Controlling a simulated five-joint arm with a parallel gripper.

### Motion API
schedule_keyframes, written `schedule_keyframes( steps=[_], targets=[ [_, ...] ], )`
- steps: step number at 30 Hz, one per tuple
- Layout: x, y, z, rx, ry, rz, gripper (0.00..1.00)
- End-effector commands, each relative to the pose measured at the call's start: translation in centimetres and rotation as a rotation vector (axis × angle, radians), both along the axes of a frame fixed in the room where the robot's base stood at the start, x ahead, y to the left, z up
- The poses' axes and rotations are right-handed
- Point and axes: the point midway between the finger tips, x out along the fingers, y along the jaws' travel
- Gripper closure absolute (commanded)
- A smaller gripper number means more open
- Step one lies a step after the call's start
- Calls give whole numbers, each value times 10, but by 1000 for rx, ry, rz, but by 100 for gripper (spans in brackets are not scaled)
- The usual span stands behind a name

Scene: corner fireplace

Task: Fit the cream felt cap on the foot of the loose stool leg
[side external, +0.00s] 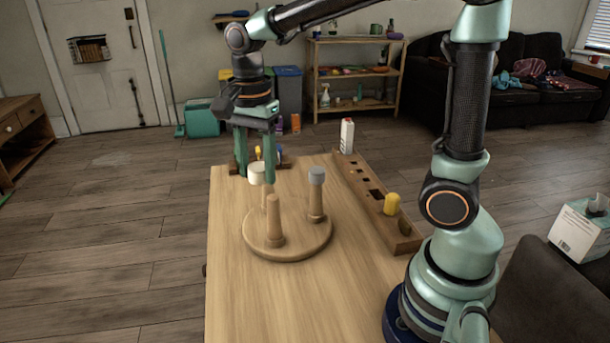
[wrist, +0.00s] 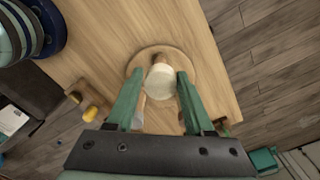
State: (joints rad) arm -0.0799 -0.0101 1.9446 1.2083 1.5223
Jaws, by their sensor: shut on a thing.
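My gripper (side external: 256,180) is shut on the cream felt cap (side external: 257,174), which sits between its fingertips. The cap also shows in the wrist view (wrist: 160,80), seen from above. A round wooden stool seat (side external: 290,250) lies on the table with tapered legs standing up from it. The front leg (side external: 274,220) has a bare top. The right leg (side external: 316,205) wears a grey cap (side external: 316,175). Another leg (side external: 264,197) shows just under the cream cap, which looks slightly left of it; I cannot tell whether they touch.
A long wooden tray (side external: 362,190) with dark slots runs along the table's right side and holds a yellow piece (side external: 391,203). Small colored items stand behind my gripper. The front of the table (side external: 290,305) is clear.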

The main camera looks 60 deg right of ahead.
Motion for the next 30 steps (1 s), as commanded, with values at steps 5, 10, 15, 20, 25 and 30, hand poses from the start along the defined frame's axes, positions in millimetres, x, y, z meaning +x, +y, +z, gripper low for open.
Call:
schedule_keyframes(
  steps=[5,10,15,20,25,30],
  targets=[
    [6,-36,7,0,1,-24,92],
    [7,-45,9,0,1,-24,92],
    [7,-45,9,0,1,-23,92],
    [7,-44,9,0,1,-7,92],
    [7,-44,-1,0,2,-9,92],
    [7,-44,-16,0,4,-9,92]
  ],
)
